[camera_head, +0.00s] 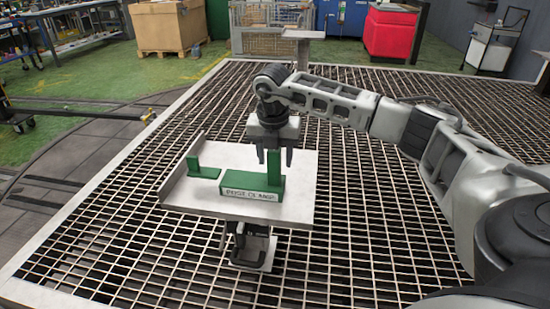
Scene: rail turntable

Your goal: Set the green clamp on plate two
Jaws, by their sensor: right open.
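A green clamp (252,192) with a "POST CLAMP" label on its front sits on a pale square plate (300,214). Its upright post rises at the right end of its base. A smaller green piece (203,168) with a short upright stands at the left of the same plate; I cannot tell whether it is joined to the clamp. My right gripper (274,158) points down over the clamp, open, with its fingers on either side of the upright's top. Contact cannot be told. My left gripper is not in view.
The plate has a raised left edge and stands on a dark support with a pale foot (252,262) on a metal grating (130,255). Another small pale plate (303,35) stands on a post at the back.

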